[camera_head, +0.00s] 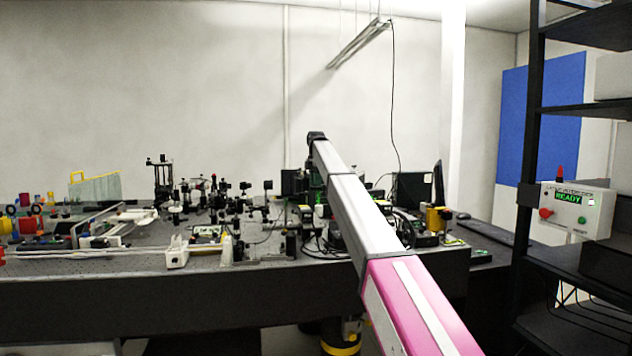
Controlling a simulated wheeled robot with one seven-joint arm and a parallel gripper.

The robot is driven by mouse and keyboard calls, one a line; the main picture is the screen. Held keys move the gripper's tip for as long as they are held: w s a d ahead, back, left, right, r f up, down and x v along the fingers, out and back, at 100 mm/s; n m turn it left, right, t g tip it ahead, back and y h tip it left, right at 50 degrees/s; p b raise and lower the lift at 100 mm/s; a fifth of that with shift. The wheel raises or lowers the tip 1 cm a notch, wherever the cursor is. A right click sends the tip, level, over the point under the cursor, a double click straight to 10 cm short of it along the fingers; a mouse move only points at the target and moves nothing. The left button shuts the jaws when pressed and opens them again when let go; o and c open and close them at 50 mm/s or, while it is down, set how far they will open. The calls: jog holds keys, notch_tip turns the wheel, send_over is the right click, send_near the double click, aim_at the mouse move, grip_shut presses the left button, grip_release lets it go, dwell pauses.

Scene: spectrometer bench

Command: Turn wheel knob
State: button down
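My arm, pink and silver, reaches from the lower right up over the bench. A dark joint shows at its far end. I cannot make out my gripper or its fingers; they are hidden behind the arm or too small to tell. A dark, round, wheel-like shape (405,228) stands on the bench just right of my arm, partly hidden by it. I cannot tell for sure whether it is the wheel knob. No contact between my arm and it can be made out.
The dark optical bench (150,300) is crowded with black posts and mounts. A yellow device (436,220) stands right of the wheel-like shape. A black shelf rack (530,150) on the right carries a white interlock box (577,211) reading READY, with a red button (545,213).

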jog(key=m, duration=0.6)
jog(key=shift+m, duration=0.3)
jog(key=m, duration=0.3)
jog(key=shift+m, duration=0.3)
jog(key=shift+w+m, duration=0.1)
jog(key=shift+m, duration=1.6)
jog(key=c, duration=1)
grip_release()
jog(key=shift+c, duration=0.2)
jog(key=shift+r, duration=0.15)
notch_tip(320, 180, up, 11)
jog(key=shift+f, duration=0.2)
